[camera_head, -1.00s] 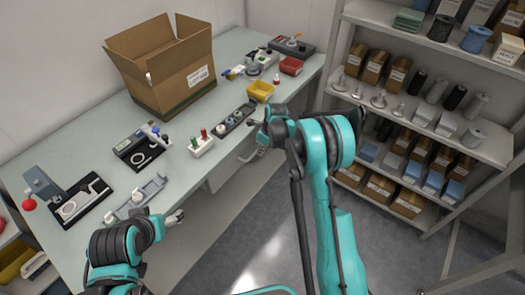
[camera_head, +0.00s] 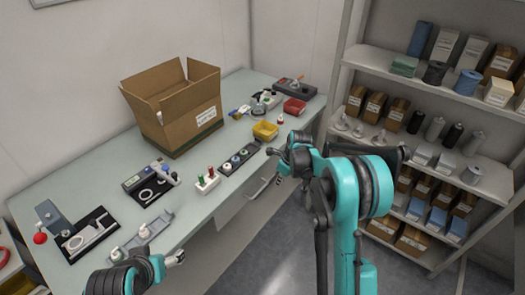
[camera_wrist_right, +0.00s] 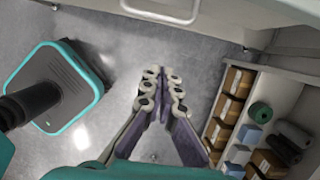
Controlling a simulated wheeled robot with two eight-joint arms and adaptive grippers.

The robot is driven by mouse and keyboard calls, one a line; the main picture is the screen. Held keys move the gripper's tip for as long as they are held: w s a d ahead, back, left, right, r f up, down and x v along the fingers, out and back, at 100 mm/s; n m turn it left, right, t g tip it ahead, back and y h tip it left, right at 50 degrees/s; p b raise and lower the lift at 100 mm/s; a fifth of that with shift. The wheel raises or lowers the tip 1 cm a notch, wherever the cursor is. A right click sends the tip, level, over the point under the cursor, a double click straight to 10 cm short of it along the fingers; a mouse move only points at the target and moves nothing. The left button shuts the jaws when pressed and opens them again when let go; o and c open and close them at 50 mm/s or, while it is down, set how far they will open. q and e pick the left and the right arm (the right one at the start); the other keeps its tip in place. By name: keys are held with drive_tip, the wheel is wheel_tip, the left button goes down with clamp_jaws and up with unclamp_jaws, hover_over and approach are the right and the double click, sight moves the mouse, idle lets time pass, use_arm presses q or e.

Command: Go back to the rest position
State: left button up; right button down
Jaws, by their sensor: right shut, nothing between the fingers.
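My right gripper (camera_head: 279,164) hangs beside the front edge of the workbench (camera_head: 216,219), near the dark tray with round parts. In the right wrist view my right gripper (camera_wrist_right: 164,92) points at a bench handle and the grey floor; its fingers are together with nothing between them. My left gripper (camera_head: 175,258) is low in the head view, in front of the bench's near edge, beside a grey fixture. It is too small there to tell whether its fingers are open, and I see nothing held.
An open cardboard box (camera_head: 178,112) stands on the bench. A yellow bin (camera_head: 265,131), a red bin (camera_head: 294,106), a dark tray (camera_head: 225,170) and several fixtures sit along it. A loaded shelf (camera_head: 400,155) stands at right. A drawer handle (camera_wrist_right: 160,12) faces my right gripper. Floor between is clear.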

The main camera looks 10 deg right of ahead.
drive_tip(key=s+a+r+n+t, duration=0.2)
drive_tip(key=s+r+n, duration=1)
drive_tip(key=s+r, duration=0.15)
drive_tip(key=s+a+r+n+t+h, duration=0.1)
drive_tip(key=s+r+n+t, duration=0.1)
drive_tip(key=s+n, duration=1.3)
drive_tip(key=shift+s+a+n+t+h, duration=0.3)
drive_tip(key=shift+s+n+t+h, duration=0.15)
drive_tip(key=shift+s, duration=0.75)
